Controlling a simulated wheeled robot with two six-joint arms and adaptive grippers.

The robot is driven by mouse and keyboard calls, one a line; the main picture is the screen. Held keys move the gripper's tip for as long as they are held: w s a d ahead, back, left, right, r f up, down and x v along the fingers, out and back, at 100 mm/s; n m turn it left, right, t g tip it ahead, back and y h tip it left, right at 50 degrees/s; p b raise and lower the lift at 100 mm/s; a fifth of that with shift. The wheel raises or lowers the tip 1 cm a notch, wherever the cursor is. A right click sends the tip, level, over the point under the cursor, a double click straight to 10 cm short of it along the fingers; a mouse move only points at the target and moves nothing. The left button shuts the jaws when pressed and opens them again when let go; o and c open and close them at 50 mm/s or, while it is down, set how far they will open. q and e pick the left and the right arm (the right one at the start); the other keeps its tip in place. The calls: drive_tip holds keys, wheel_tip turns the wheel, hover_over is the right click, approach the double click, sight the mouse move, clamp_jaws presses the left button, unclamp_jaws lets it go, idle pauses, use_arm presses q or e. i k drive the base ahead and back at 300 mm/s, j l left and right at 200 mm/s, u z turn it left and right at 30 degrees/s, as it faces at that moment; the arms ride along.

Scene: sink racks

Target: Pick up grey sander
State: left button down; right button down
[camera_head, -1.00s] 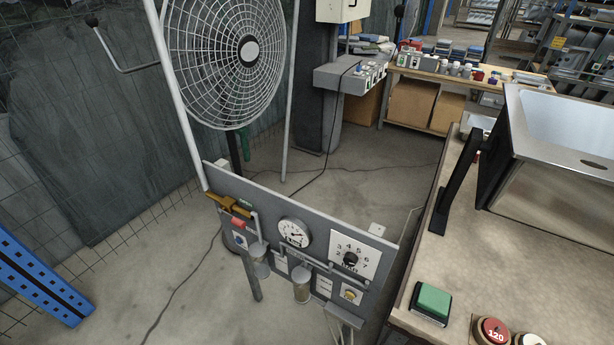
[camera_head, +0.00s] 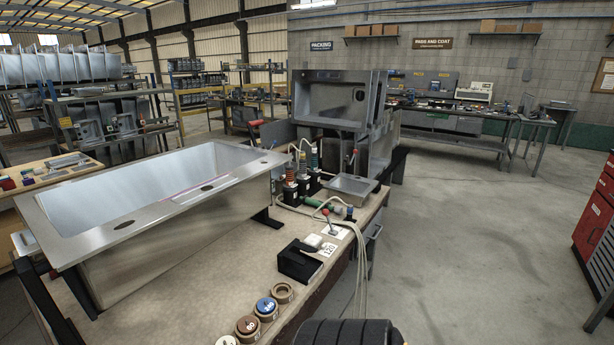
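I cannot single out a grey sander for certain. Several upright hand tools with dark bodies and coloured bands (camera_head: 290,192) stand close together at the far end of the workbench (camera_head: 225,265), right of the steel sink. Pale hoses rise from them and hang over the bench's right edge. A green tool-like piece (camera_head: 316,202) lies in front of them. Neither of my grippers can be made out.
A large steel sink (camera_head: 105,235) takes up the bench's left side. A black box (camera_head: 299,262) and discs in brown (camera_head: 247,326) and blue (camera_head: 265,306) lie near the front edge. A dark ribbed part (camera_head: 350,333), unclear, shows at the bottom. Open floor lies right, before a red cabinet (camera_head: 595,225).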

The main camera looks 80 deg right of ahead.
sight(302, 178)
drive_tip(key=z, duration=2.4)
